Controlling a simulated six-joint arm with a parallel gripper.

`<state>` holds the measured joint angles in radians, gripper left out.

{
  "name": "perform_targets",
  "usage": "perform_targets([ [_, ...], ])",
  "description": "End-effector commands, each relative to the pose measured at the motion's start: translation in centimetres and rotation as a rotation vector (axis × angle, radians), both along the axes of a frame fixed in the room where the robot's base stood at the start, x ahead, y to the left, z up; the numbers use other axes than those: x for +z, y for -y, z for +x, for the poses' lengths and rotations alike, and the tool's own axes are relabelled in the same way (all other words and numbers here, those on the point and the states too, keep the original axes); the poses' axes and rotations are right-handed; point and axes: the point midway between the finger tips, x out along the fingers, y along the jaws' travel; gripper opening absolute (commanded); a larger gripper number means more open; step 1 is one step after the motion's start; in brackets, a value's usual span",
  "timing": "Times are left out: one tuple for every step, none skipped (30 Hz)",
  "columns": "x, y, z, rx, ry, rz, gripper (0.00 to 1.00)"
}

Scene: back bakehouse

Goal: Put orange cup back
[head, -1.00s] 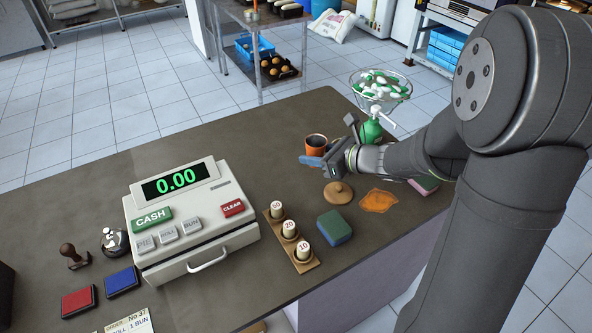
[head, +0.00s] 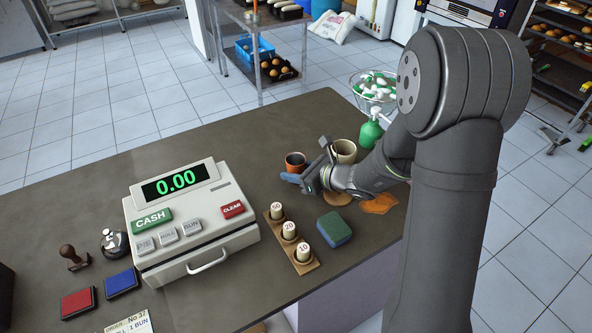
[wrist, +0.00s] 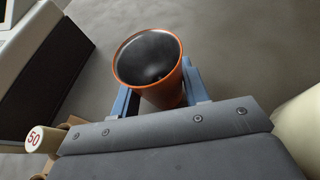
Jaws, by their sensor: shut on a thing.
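The orange cup (head: 295,163) has a dark inside and stands upright near the back edge of the counter, left of a cream cup. My gripper (head: 300,178) is at its near side. In the wrist view the orange cup (wrist: 160,75) sits between the blue fingers of my gripper (wrist: 158,90), one finger on each side, and they are shut on it. I cannot tell whether its base touches the counter.
A cream cup (head: 344,151) and a green bottle (head: 370,131) stand to the right. A cash register (head: 190,222) is to the left. The numbered pegs (head: 289,230) and a green-blue sponge (head: 334,229) are nearer. The counter between cup and register is clear.

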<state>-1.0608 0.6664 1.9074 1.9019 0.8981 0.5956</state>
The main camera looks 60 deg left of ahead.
Motion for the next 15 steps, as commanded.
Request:
perform_targets([
  [-0.03, 0.00, 0.00, 0.000, 0.000, 0.000, 0.13],
  [-0.11, 0.00, 0.00, 0.000, 0.000, 0.000, 0.13],
  [-0.24, 0.00, 0.00, 0.000, 0.000, 0.000, 0.13],
  [-0.34, 0.00, 0.01, 0.000, 0.000, 0.000, 0.13],
  [-0.37, 0.00, 0.01, 0.000, 0.000, 0.000, 0.44],
  [-0.32, 0.00, 0.01, 0.000, 0.001, 0.000, 0.51],
  [-0.31, 0.00, 0.01, 0.000, 0.001, 0.000, 0.57],
  [-0.31, 0.00, 0.00, 0.000, 0.001, 0.000, 0.63],
  [-0.31, 0.00, 0.00, 0.000, 0.001, 0.000, 0.64],
  [-0.31, 0.00, 0.00, 0.000, 0.001, 0.000, 0.64],
  [-0.31, 0.00, 0.00, 0.000, 0.001, 0.000, 0.64],
  [-0.31, 0.00, 0.00, 0.000, 0.000, 0.000, 0.64],
  [-0.31, 0.00, 0.00, 0.000, 0.000, 0.000, 0.64],
  [-0.31, 0.00, 0.00, 0.000, 0.000, 0.000, 0.64],
  [-0.31, 0.00, 0.00, 0.000, 0.000, 0.000, 0.64],
])
